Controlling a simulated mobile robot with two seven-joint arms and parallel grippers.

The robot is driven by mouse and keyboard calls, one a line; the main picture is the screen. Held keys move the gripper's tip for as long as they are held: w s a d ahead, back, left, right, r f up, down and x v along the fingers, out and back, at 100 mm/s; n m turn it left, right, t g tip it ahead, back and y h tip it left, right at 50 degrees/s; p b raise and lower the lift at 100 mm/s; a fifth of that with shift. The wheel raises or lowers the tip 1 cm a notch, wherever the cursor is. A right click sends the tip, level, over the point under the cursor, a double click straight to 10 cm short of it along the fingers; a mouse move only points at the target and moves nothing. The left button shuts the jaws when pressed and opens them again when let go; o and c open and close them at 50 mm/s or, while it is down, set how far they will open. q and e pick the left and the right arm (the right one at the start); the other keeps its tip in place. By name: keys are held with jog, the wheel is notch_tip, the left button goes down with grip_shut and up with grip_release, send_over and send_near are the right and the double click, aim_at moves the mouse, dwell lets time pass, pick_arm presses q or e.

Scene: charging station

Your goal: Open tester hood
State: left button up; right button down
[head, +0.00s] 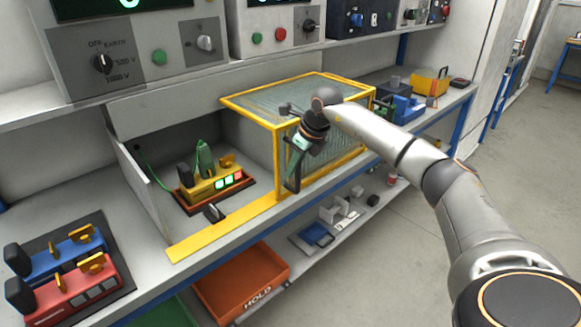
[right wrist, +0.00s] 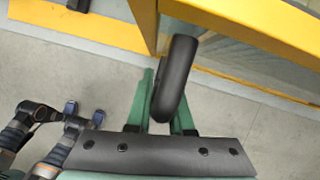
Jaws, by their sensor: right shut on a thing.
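The tester hood (head: 278,150) is a yellow-framed box with clear panels. It stands at the right part of the tester bay, and the bay's left part is uncovered. A dark upright handle (head: 292,183) sits at the hood's front left corner; it also shows in the right wrist view (right wrist: 176,75). My right gripper (head: 296,157) is shut on this handle, its green fingers on either side of it. The uncovered bay holds a yellow device (head: 205,188) with a green clip and lit red and green squares. My left gripper is not in the head view.
A yellow strip (head: 222,229) runs along the bay's front edge. Red (head: 75,292) and blue (head: 62,258) devices lie on a dark mat at front left. An orange HOLD bin (head: 240,285) is on the shelf below. Instruments line the shelf above.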

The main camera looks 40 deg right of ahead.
jog(key=shift+r, duration=0.1)
jog(key=c, duration=0.8)
grip_release()
jog(key=v, duration=1.2)
jog(key=shift+s+r, duration=0.15)
